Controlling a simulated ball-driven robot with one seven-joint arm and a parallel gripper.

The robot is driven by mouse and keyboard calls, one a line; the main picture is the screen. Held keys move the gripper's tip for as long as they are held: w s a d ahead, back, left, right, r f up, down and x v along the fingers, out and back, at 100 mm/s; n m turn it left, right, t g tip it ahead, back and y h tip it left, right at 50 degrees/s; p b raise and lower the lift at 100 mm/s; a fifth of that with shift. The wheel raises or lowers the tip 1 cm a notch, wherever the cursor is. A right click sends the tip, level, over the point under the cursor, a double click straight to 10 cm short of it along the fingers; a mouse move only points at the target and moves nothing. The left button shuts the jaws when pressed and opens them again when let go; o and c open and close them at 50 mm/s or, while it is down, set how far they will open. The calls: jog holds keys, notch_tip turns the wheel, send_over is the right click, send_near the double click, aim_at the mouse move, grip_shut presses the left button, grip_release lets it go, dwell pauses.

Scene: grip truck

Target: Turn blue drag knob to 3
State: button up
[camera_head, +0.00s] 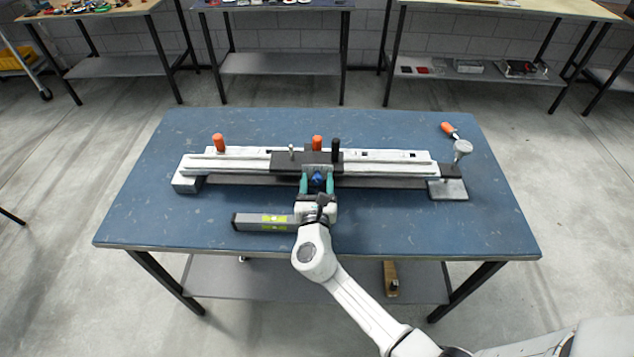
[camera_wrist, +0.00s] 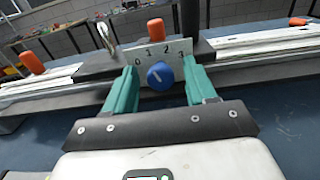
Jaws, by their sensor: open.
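The blue drag knob (camera_wrist: 160,76) sits on a grey plate (camera_wrist: 155,50) marked 0, 1, 2 and 3. Its white pointer line seems to tilt up and left, roughly toward 1; the exact setting is hard to tell. In the head view the knob (camera_head: 318,179) is at the middle of the long rail device. My gripper (camera_wrist: 159,72) is open, with its teal fingers to the left and right of the knob. A gap shows on each side of the knob in the wrist view. My gripper also shows in the head view (camera_head: 317,180), in front of the carriage.
The long white rail (camera_head: 390,164) lies across the blue table (camera_head: 420,225). Orange handles (camera_head: 218,142) and a black post (camera_head: 335,149) stand up from the device. A metal clamp with an orange handle (camera_head: 448,129) is at right.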

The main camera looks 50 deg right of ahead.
jog(key=c, duration=1)
jog(key=shift+c, duration=0.2)
jog(key=shift+f+m+b, duration=0.1)
jog(key=shift+m+b, duration=0.2)
jog(key=shift+b, duration=0.2)
jog(key=shift+f+m+b, duration=0.1)
jog(key=shift+m+b, duration=0.4)
jog(key=shift+b, duration=0.2)
jog(key=m+b, duration=0.3)
jog(key=b, duration=0.1)
jog(key=shift+s, duration=0.1)
jog(key=m+b, duration=0.3)
jog(key=shift+m, duration=0.3)
jog(key=shift+d+m+b, duration=0.1)
jog(key=shift+m+b, duration=0.7)
jog(key=shift+b, duration=0.05)
